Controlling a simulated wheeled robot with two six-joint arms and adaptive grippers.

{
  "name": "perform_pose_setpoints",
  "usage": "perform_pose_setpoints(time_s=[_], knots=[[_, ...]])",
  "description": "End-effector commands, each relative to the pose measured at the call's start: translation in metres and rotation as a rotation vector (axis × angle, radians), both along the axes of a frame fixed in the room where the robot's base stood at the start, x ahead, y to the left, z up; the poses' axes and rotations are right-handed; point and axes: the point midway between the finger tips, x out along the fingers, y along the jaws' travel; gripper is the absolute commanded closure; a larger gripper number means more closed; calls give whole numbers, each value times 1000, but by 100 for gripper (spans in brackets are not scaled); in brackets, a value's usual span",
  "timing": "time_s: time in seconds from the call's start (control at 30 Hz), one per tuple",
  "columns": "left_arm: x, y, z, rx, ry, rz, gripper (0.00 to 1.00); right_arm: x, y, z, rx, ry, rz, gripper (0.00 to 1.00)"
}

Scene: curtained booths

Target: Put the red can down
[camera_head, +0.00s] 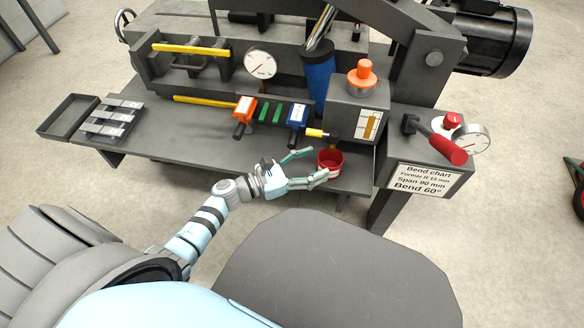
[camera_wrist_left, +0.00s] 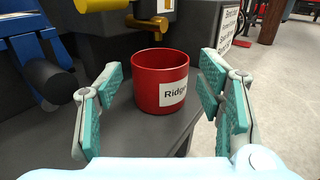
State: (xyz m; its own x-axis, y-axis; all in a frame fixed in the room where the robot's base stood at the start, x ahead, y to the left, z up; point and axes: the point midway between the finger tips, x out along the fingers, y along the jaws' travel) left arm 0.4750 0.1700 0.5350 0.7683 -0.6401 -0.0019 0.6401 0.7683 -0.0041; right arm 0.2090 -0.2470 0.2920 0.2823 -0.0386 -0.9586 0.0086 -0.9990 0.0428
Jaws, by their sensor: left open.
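The red can (camera_head: 330,160) stands upright on the grey bench shelf (camera_head: 352,182), close to its front edge. It is open at the top and has a white label, partly readable as "Ridge", in the left wrist view (camera_wrist_left: 160,82). My left gripper (camera_head: 318,164) is open, with its fingers around the can's sides. In the left wrist view the teal finger pads (camera_wrist_left: 165,95) stand to the left and right of the can, with visible gaps. My right gripper is not in view.
Behind the can is a bending machine with a blue cylinder (camera_head: 318,75), an orange knob (camera_head: 362,75) and a yellow-tipped rod (camera_head: 317,133). A red-handled lever (camera_head: 445,147) and sign (camera_head: 424,180) stand right. A tray of metal pieces (camera_head: 108,118) lies left.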

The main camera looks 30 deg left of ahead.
Motion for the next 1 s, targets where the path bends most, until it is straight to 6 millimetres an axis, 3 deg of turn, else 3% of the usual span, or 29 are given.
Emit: perform_pose_setpoints(time_s=[0.2,0.33,0.53,0.63,0.73,0.8,0.9,0.97,1.0], knots=[[-38,32,1,2,2,-1,39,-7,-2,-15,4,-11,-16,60],[-51,42,1,1,0,0,39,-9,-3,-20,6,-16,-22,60],[-55,45,0,2,-2,-1,39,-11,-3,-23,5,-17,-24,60],[-59,31,0,94,-49,-39,39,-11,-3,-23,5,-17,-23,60],[-72,-2,-2,370,-199,-135,39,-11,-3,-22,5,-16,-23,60],[-80,-24,-1,650,-369,-208,39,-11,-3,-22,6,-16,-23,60],[-88,-36,-7,1102,-610,-289,39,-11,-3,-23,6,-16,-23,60],[-94,-27,-32,1371,-680,-358,39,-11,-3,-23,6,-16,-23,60],[-103,-14,-63,1541,-686,-440,39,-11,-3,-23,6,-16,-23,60]])
